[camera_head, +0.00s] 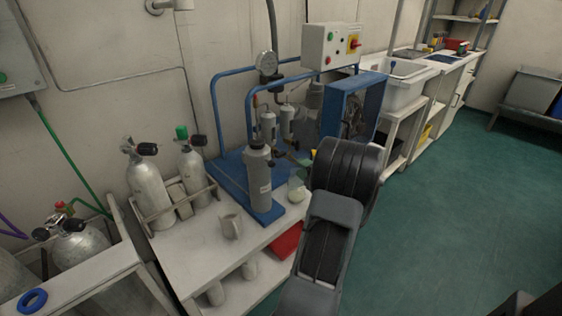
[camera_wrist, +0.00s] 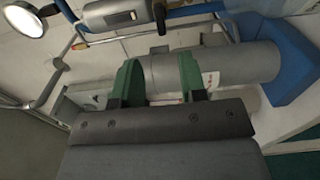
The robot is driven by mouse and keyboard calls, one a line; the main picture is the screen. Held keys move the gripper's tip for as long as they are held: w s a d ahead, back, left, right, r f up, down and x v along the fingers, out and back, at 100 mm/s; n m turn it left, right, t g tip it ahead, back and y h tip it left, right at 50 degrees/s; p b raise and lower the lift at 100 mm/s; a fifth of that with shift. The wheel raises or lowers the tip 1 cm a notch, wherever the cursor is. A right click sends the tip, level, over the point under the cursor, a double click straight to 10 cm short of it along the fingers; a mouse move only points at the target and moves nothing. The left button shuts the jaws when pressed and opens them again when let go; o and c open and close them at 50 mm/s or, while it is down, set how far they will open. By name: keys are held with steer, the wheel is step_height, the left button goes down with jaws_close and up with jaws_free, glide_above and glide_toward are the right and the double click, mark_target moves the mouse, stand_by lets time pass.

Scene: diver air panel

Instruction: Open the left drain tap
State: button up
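The air panel has a blue tubular frame (camera_head: 216,112) with a tall grey filter cylinder (camera_head: 258,180) at its front. Two smaller grey cylinders (camera_head: 268,125) stand behind. I cannot make out the left drain tap for certain; small dark fittings show beside the tall cylinder. In the wrist view, my gripper (camera_wrist: 160,80) has two green fingers held apart, with a grey cylinder (camera_wrist: 240,62) crossing beyond them. Nothing is clearly held between the fingers, and I cannot tell whether they touch the cylinder. In the head view, my dark arm hides much of the gripper.
A round gauge (camera_head: 268,63) and a control box (camera_head: 330,46) are above the panel. A blue fan housing (camera_head: 352,105) stands right of it. A mug (camera_head: 230,226) and silver diving tanks (camera_head: 150,185) are to the left. Green floor (camera_head: 450,220) is free at right.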

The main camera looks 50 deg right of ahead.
mark_target(282, 156)
steer(key=w, duration=0.3)
steer(key=w+b, duration=0.1)
steer(key=w, duration=0.2)
steer(key=w+d+b, duration=0.1)
steer(key=w, duration=0.2)
steer(key=shift+w, duration=0.3)
steer(key=shift+c, duration=0.5)
